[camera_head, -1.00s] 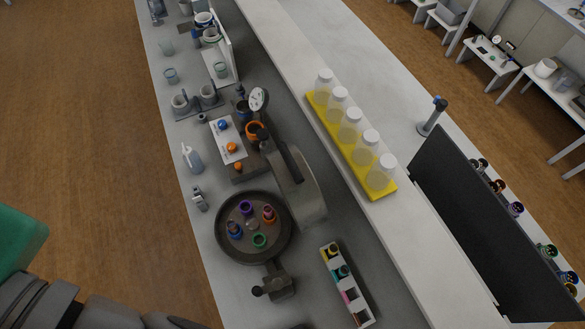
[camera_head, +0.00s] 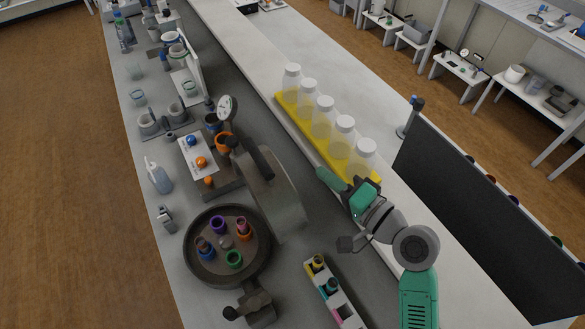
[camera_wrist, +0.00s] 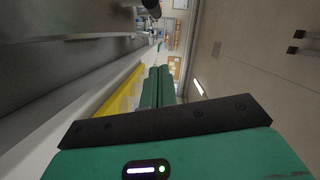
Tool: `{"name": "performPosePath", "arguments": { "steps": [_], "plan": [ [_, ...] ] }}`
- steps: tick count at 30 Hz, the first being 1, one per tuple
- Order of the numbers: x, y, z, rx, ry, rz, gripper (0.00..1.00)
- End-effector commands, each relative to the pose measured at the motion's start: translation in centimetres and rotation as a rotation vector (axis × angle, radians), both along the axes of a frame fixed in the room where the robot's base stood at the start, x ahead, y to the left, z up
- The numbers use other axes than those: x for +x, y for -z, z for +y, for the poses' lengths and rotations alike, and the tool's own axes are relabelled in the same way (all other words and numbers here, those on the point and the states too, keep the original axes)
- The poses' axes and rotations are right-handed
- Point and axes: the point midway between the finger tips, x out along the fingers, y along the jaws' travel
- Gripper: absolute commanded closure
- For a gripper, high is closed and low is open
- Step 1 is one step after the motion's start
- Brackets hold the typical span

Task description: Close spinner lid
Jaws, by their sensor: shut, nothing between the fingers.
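The spinner (camera_head: 190,266) is a round dark grey bowl on the bench, holding several coloured tubes. Its lid (camera_head: 287,205) stands open, tilted up at the bowl's right side, with a dark bar handle (camera_head: 259,158) near its top. My gripper (camera_head: 322,174) is green and shut, with nothing held. It is to the right of the lid, apart from it, close to the yellow bottle rack. In the wrist view the closed fingers (camera_wrist: 158,86) point away from the camera. A dark grey shape fills that view's upper left; I cannot tell whether it is the lid.
A yellow rack (camera_head: 290,112) of clear bottles with white caps stands on the raised shelf. A white tube rack (camera_head: 343,309) lies at the bowl's lower right. A black panel (camera_head: 470,220) stands at right. A wash bottle (camera_head: 161,178) and a gauge (camera_head: 227,106) stand nearby.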

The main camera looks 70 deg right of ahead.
Motion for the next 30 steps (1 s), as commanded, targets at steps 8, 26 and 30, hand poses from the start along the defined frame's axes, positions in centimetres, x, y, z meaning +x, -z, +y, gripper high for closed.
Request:
{"name": "performPosePath", "arguments": {
  "steps": [8,26,30],
  "plan": [
    [4.7,0.0,-2.5,-0.003,-0.004,0.000,1.00],
    [11.1,1.8,-1.9,-0.003,-0.001,0.002,1.00],
    [11.1,1.8,-1.9,-0.003,-0.001,0.002,1.00]
  ]
}}
